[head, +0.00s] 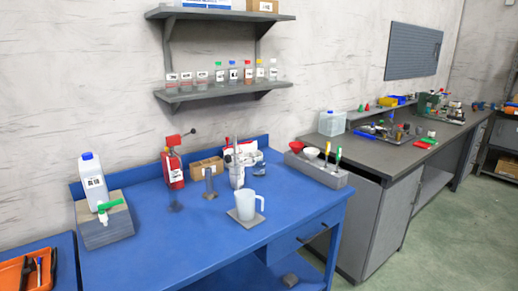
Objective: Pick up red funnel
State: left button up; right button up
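The red funnel (296,147) sits at the left end of a grey holder block (318,173) at the right back corner of the blue table. Its wide red mouth faces up and its lower part is hidden in or behind the block. A white funnel (312,153) stands just right of it, then tools with yellow and green handles. Neither of my grippers shows in the head view.
A shelf (220,91) with bottles hangs above. The table's front middle is clear.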

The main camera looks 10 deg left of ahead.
aim_at(296, 153)
jog(key=i+l+u, duration=0.45)
jog(key=l, duration=0.2)
jog(key=i+l+u, duration=0.5)
jog(key=l, duration=0.35)
